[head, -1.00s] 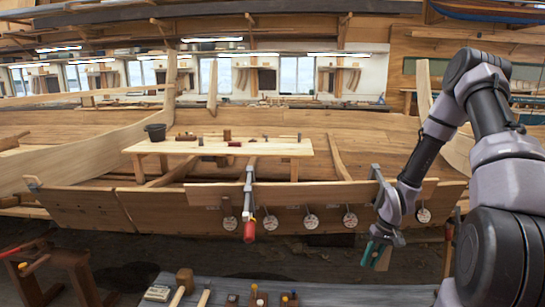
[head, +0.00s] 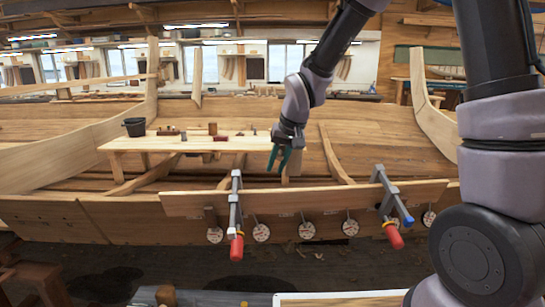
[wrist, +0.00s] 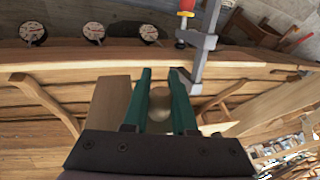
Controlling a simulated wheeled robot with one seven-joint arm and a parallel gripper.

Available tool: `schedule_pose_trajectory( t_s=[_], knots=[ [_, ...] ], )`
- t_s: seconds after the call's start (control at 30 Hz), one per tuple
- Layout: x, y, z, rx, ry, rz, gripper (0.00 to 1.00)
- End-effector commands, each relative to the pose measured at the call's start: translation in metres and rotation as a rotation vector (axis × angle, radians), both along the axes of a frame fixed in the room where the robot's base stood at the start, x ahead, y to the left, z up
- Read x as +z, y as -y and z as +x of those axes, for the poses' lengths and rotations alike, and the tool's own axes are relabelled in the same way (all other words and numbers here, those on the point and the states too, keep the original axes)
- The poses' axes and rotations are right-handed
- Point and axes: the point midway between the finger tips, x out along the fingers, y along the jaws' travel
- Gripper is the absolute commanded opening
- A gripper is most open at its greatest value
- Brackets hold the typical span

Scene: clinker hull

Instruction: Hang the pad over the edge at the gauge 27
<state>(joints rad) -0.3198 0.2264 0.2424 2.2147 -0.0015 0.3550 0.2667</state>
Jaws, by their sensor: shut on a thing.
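My gripper (head: 280,158) is in front of the right end of the wooden bench, above the hull's plank edge (head: 330,194). In the wrist view, its green fingers (wrist: 160,76) are shut on a beige rounded thing, which I take to be the pad (wrist: 158,105). The fingers partly hide it. It is apart from the edge. Several round white gauges (head: 306,230) hang along the plank below the edge. Some also show in the wrist view (wrist: 93,31). Their numbers are too small to read.
A clamp with a red handle (head: 237,246) grips the plank left of my gripper. Another clamp (head: 393,237) stands to the right. The edge between the clamps is clear.

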Motion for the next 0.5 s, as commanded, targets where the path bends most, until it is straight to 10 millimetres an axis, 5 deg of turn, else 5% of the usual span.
schedule_pose_trajectory(
  t_s=[0.2, 0.5],
  knots=[
    [0.012, -0.012, -0.010, 0.005, 0.015, -0.001, 0.00],
    [-0.010, -0.011, -0.010, 0.004, 0.013, -0.002, 0.00]
  ],
)
